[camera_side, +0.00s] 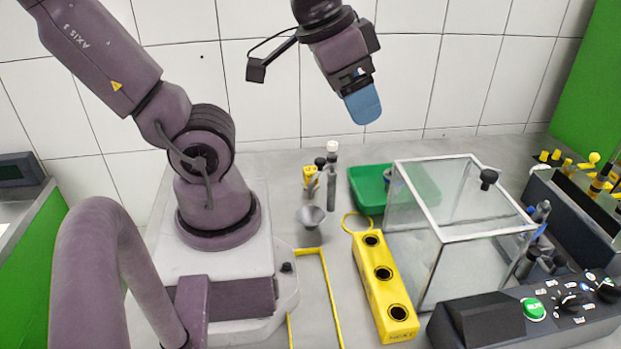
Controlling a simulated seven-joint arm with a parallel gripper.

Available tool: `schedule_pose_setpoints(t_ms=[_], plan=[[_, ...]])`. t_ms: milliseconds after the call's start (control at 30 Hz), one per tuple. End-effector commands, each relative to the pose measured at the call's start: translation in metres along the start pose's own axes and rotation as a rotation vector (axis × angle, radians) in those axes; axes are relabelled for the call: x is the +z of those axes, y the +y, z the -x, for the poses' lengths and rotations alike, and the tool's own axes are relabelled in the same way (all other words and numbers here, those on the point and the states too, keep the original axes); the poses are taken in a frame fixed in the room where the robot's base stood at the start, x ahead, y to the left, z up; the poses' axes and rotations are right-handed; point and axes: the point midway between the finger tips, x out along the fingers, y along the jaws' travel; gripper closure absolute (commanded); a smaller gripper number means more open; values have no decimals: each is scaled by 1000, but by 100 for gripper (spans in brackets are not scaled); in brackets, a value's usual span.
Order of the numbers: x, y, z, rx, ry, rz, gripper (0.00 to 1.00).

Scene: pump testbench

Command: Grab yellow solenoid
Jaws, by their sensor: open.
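A small yellow block (309,177), which looks like the yellow solenoid, stands at the back of the bench beside a grey upright fixture. It is small in the picture and I cannot make out its details. My gripper (362,103) with blue fingers hangs high above the bench, up and to the right of this block in the picture. It is open, seen side-on, and nothing shows in it. It is well apart from everything on the bench.
A yellow bar with three holes (392,313) lies in front. A green tray (369,187) sits behind it, near a glass box (424,260) with a black knob. A metal funnel (310,216) stands at centre. A control panel (548,316) and a rack of yellow parts (597,186) are at right.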

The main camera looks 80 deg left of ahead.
Motion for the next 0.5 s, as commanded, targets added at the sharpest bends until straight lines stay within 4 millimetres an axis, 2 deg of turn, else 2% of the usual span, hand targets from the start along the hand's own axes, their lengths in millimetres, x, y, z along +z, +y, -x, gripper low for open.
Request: schedule_pose_setpoints(t_ms=[67, 167, 333, 400, 500], plan=[[2, -14, -17, -9, -86, 50, 34], [1, -56, -43, -102, -181, 73, 34], [-4, -156, -84, -355, -253, -47, 34], [-4, -197, -98, -449, -275, -157, 34], [-3, -246, -114, -534, -309, -353, 34]])
